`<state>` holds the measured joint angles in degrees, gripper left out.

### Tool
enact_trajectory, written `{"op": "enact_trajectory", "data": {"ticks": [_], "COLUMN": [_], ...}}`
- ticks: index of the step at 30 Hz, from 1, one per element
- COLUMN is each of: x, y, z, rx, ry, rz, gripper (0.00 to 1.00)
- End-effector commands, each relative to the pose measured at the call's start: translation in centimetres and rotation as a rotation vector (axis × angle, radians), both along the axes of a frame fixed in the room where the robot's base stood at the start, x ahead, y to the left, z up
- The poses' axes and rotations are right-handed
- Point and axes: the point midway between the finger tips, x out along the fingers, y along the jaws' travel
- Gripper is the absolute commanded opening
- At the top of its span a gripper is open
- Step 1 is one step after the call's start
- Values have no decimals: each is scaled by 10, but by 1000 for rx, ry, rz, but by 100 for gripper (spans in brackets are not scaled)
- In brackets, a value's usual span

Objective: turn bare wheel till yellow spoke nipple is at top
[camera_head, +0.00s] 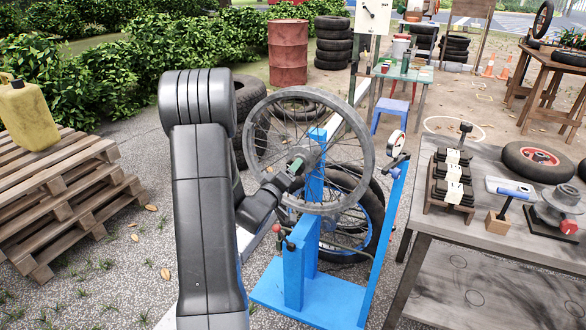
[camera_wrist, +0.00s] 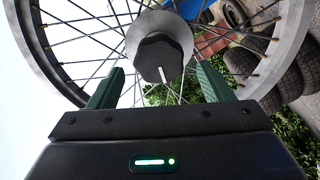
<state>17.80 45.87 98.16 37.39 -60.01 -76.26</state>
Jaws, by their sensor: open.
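The bare wheel (camera_head: 369,150) is a grey spoked rim without a tyre, upright on the blue stand (camera_head: 313,215). In the wrist view its rim (camera_wrist: 292,38) arcs along both sides, with spokes running to a grey hub (camera_wrist: 180,32) that has a dark faceted end. Several small brassy spots sit where spokes meet the rim; I cannot single out the yellow spoke nipple. My gripper (camera_wrist: 158,88) is open, its green fingers apart below the hub end, with nothing between them. In the head view my gripper (camera_head: 296,166) is in front of the hub, partly hidden by my arm.
A workbench (camera_head: 450,228) with tools stands on the right. A pallet stack (camera_head: 75,195) with a yellow can (camera_head: 28,115) is on the left. Tyres and a red barrel (camera_head: 288,52) stand behind. A blue upright with a gauge-like piece (camera_head: 395,145) rises right of the wheel.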

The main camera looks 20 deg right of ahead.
Motion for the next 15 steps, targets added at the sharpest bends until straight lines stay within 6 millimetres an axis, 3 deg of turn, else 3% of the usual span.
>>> {"op": "enact_trajectory", "data": {"ticks": [7, 15], "x": [-37, -60], "y": [46, 72], "z": [0, 0], "rx": [0, 0], "ry": [3, 0], "rz": [5, 3], "gripper": [73, 73]}}
